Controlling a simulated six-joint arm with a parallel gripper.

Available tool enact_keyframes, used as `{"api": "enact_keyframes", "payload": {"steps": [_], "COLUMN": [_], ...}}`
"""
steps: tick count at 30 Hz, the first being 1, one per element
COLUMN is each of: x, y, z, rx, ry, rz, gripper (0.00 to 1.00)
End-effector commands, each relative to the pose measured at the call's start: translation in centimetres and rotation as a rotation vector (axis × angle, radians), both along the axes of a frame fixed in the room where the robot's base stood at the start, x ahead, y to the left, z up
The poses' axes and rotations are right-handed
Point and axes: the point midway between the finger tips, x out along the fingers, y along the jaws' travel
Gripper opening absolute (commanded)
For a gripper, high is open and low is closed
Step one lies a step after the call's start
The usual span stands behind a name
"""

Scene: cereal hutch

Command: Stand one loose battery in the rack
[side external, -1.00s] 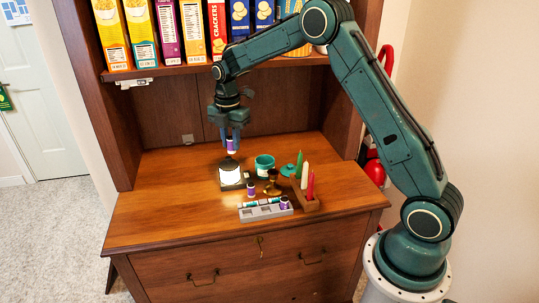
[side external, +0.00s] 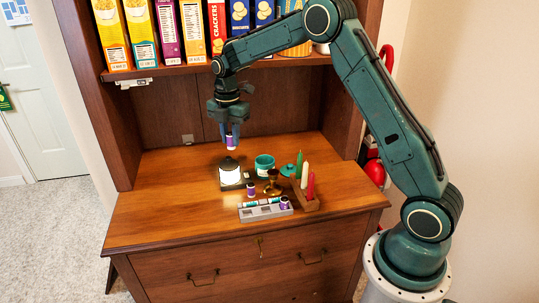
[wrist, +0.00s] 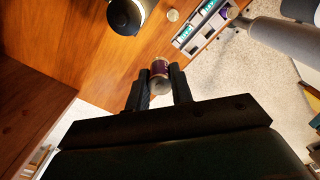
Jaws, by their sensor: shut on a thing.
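My gripper (side external: 229,134) is shut on a purple battery with a pale band (side external: 232,143), held upright in the air above the lantern at the back of the desk. The held battery (wrist: 160,69) also shows between the fingers in the wrist view. The grey rack (side external: 252,214) lies near the desk's front edge, to the right of and below my gripper. Another purple battery (side external: 251,189) stands on the desk behind the rack. The rack (wrist: 187,47) is partly in the wrist view.
A lit lantern with a dark top (side external: 230,173) stands below my gripper. The desk's left side is clear.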

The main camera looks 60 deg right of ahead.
Motion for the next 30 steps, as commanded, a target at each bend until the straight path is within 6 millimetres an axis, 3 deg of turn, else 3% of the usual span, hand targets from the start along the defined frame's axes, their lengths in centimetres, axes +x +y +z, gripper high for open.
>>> {"api": "enact_keyframes", "payload": {"steps": [5, 11, 24, 30], "x": [-0.2, -1.2, -6.1, -7.8], "y": [0.2, 1.0, 4.0, 4.8], "z": [-0.4, -2.3, -8.8, -10.3], "rx": [0.0, 0.001, 0.001, 0.0], "ry": [0.0, 0.003, 0.003, 0.001], "rz": [0.001, 0.004, 0.013, 0.016], "gripper": [0.0, 0.0, 0.0, 0.0]}}
